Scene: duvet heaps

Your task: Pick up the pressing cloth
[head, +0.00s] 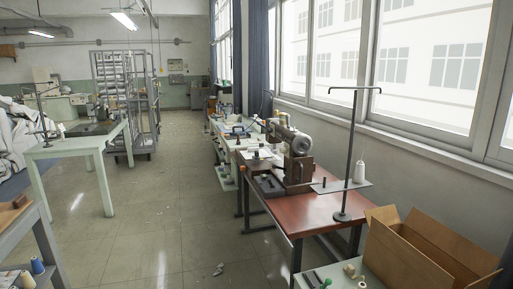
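I cannot pick out a pressing cloth for certain in the head view. A big heap of white fabric (18,140) lies at the far left, partly cut off by the picture edge and partly behind a pale table. A small crumpled whitish thing (218,269) lies on the floor near the bottom middle; it is too small to tell what it is. Neither of my grippers shows in this view.
A sewing machine (290,150) stands on a red-brown table (305,212) under the windows. An open cardboard box (425,250) is at the lower right. A pale green table (78,143) and a metal rack (141,100) stand left. The middle floor (170,215) is mostly clear.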

